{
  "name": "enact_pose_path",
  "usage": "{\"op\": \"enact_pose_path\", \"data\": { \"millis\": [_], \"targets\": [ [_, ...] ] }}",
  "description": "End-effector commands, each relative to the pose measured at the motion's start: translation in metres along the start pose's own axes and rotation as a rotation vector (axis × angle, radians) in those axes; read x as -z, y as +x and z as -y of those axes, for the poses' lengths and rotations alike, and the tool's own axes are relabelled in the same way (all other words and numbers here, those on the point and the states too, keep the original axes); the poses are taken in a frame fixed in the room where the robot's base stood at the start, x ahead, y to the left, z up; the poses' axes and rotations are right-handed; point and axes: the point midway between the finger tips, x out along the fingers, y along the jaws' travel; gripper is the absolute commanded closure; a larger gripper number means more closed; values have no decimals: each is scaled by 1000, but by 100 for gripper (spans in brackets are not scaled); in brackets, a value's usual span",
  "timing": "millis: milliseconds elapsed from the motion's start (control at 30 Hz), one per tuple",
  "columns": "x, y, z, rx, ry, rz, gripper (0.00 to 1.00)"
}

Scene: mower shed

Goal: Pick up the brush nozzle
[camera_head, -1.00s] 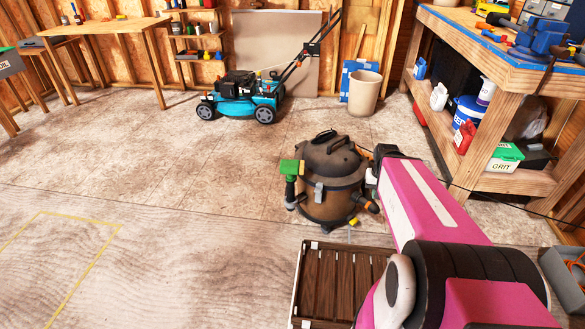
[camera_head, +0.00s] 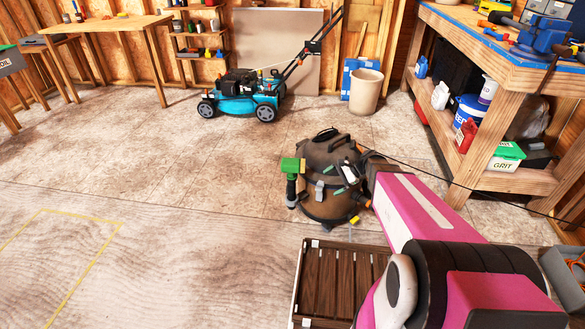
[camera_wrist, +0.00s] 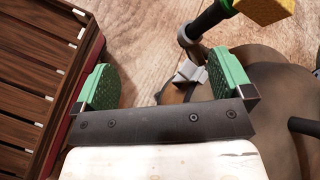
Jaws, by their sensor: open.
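The brush nozzle (camera_head: 291,166) has a green head on a dark upright tube at the left side of the brown shop vacuum (camera_head: 320,212). In the wrist view, what looks like the nozzle's yellowish bristle block (camera_wrist: 264,7) is cut off by the top edge, on a dark tube with a green band. My gripper (camera_head: 344,180) is in front of the vacuum's right part in the head view, right of the nozzle and apart from it. In the wrist view my gripper (camera_wrist: 165,80) is open and empty, its green pads spread wide, the nozzle beyond the right pad.
A slatted brown crate (camera_head: 325,285) stands on the floor in front of the vacuum. A workbench (camera_head: 520,72) with a loaded lower shelf is at right. A teal mower (camera_head: 240,95) and a beige bin (camera_head: 365,90) stand at the back. The left floor is clear.

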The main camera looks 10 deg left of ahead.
Motion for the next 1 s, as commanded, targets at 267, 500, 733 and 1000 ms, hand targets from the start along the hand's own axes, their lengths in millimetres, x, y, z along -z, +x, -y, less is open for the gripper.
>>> {"op": "enact_pose_path", "data": {
  "millis": [267, 500, 733, 1000],
  "targets": [
    [30, 33, 72, 228, 385, 410, 2],
    [37, 34, 93, 291, 517, 580, 2],
    [31, 43, 99, 297, 531, 600, 2],
    [14, 73, 115, 297, 529, 598, 2]
  ]
}}
